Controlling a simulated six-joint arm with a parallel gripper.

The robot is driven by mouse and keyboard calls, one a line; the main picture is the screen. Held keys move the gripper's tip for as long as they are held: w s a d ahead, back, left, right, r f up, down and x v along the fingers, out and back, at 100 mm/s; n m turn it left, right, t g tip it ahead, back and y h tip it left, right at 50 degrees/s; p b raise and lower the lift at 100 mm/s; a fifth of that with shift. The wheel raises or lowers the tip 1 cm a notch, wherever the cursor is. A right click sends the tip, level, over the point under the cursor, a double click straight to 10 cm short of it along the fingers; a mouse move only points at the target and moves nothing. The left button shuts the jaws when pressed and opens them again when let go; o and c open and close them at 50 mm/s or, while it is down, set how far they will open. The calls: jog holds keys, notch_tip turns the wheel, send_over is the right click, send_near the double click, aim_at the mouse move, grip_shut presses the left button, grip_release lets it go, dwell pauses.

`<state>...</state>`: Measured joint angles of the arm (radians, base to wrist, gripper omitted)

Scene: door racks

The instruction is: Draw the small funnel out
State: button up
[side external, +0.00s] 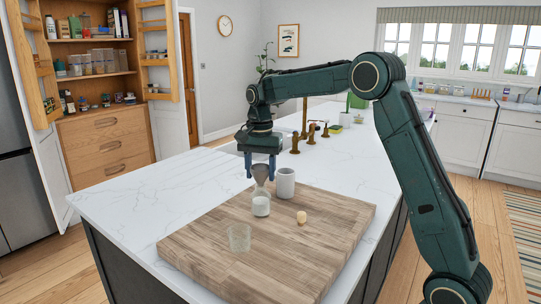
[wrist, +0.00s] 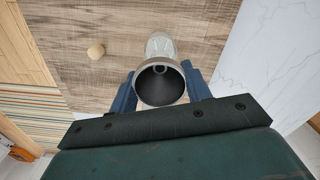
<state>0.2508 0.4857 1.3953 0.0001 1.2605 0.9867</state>
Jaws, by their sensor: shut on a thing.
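The small grey funnel (side external: 261,172) is upright between the two blue fingers of my gripper (side external: 261,170), which is shut on it. In the wrist view, its wide round mouth and dark inside (wrist: 160,84) face the camera, with a finger on each side. A clear glass vessel with white contents (side external: 261,207) stands on the wooden board just below the funnel; it also shows beyond the funnel's rim in the wrist view (wrist: 160,45). I cannot tell whether the spout is inside the vessel's neck.
A small cork-coloured piece (side external: 301,217) and an empty clear glass (side external: 239,238) are on the wooden board (side external: 330,222). The marble counter (side external: 135,200) at left is clear. Brass taps (side external: 310,132) stand behind.

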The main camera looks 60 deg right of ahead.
jog(key=shift+r, duration=2)
jog(key=shift+d, duration=0.1)
